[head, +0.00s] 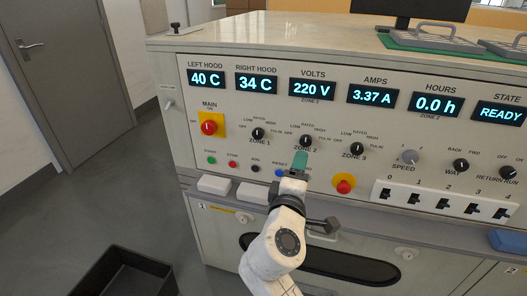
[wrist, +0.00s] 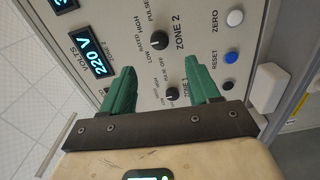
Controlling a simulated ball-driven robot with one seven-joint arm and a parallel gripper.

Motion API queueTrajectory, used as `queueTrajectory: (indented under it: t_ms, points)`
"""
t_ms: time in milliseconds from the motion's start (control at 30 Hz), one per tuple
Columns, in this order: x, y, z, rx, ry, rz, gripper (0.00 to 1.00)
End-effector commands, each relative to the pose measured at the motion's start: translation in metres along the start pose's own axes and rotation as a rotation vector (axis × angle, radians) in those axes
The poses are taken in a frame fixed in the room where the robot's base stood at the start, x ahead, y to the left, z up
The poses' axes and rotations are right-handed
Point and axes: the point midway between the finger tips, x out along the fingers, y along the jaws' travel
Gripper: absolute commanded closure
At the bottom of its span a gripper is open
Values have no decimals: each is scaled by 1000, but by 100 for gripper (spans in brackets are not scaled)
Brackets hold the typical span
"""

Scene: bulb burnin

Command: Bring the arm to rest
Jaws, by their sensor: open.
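My gripper (wrist: 163,88) shows in the wrist view with its two green fingers spread apart and nothing between them. In the head view my gripper (head: 300,160) is raised in front of the control panel (head: 225,115), below the Zone 2 knob (head: 305,140). My white arm reaches up to it from the bottom of the picture. In the wrist view the panel face lies beyond the fingers, with the Zone 2 knob (wrist: 159,40) and Zone 1 knob (wrist: 172,94) visible. I cannot tell whether the fingertips touch the panel.
A red-on-yellow main switch (head: 209,126) and a red emergency button (head: 343,183) flank the arm. Toggle switches (head: 443,200) sit at the right. White blocks (head: 214,185) lie on the ledge. A black bin (head: 125,272) stands on the floor; the floor left is mostly clear.

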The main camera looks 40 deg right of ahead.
Motion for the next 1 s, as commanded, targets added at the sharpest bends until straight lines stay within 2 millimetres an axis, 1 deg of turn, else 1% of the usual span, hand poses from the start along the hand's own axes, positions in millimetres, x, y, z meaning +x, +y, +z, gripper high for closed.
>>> queueTrajectory:
  t_ms: [167,267,367,467,500,567,600,667,700,767,800,900,1000]
  points:
    - [0,0,0,0,0,0,39]
    - [0,-4,6,19,-6,-28,39]
    - [-4,-19,24,85,-31,-127,39]
    - [-16,-49,55,200,-81,-308,39]
    - [-25,-64,69,251,-109,-397,39]
    - [-42,-86,88,323,-155,-534,39]
    - [-56,-100,100,367,-188,-628,39]
    - [-81,-118,116,425,-239,-766,39]
    - [-99,-128,126,457,-274,-857,39]
    - [-127,-141,139,497,-326,-988,39]
    - [-146,-146,146,517,-358,-1069,39]
    - [-188,-155,160,548,-428,-1240,39]
    - [-219,-157,169,557,-477,-1357,39]
